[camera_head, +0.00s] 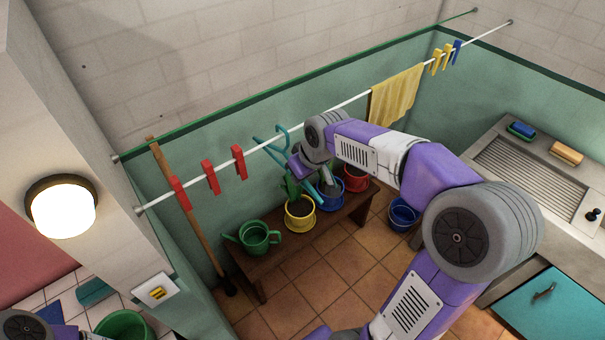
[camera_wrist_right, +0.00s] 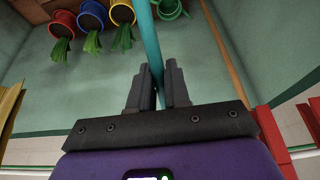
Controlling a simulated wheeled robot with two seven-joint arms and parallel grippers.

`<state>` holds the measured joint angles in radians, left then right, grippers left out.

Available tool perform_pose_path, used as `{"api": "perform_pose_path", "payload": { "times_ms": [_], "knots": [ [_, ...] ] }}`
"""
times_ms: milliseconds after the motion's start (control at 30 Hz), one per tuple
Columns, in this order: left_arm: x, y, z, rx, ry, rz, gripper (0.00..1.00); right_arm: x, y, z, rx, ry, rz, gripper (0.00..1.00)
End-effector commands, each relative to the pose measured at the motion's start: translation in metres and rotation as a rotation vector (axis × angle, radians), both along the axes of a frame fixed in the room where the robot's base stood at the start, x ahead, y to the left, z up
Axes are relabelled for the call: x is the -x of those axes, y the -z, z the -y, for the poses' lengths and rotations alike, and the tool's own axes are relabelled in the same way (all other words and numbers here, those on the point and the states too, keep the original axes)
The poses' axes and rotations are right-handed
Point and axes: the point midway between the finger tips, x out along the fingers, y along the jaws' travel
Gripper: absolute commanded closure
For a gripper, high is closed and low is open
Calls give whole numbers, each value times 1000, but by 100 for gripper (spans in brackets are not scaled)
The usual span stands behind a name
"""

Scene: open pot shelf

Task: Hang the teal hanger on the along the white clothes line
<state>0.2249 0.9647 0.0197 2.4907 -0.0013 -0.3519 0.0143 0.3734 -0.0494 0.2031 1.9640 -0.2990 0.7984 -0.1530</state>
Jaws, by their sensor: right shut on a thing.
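The teal hanger (camera_head: 268,148) is at the white clothes line (camera_head: 345,103), between the red pegs and the yellow cloth. Its hook end shows close to the line; I cannot tell whether it rests over it. My right gripper (camera_head: 300,165) is at the hanger, partly hidden by its own wrist. In the right wrist view, the fingers of the right gripper (camera_wrist_right: 158,88) are shut on a straight teal bar of the hanger (camera_wrist_right: 150,35). My left gripper is out of view; only a bit of my left arm shows at the bottom left.
Red pegs (camera_head: 212,178) clip the line at left. A yellow cloth (camera_head: 397,96), yellow pegs and a blue peg (camera_head: 456,52) hang at right. Below, a wooden bench (camera_head: 262,276) holds a green watering can (camera_head: 258,238) and several pots. A broom leans left.

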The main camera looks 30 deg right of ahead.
Motion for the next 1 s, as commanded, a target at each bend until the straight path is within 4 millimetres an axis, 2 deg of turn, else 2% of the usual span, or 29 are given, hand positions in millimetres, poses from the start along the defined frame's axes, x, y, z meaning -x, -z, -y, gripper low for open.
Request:
{"api": "perform_pose_path", "payload": {
  "times_ms": [433, 467, 633, 667, 1000],
  "knots": [
    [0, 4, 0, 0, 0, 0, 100, 0, 4, 0, 0, -1, 1, 100],
    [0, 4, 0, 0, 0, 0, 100, 0, 4, 0, 0, -1, 1, 82],
    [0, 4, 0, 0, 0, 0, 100, 0, 4, 0, 0, -1, 1, 56],
    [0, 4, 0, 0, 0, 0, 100, 0, 4, 0, 0, -1, 1, 53],
    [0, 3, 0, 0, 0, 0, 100, 2, -1, 0, 1, -1, 2, 53]
  ]
}}
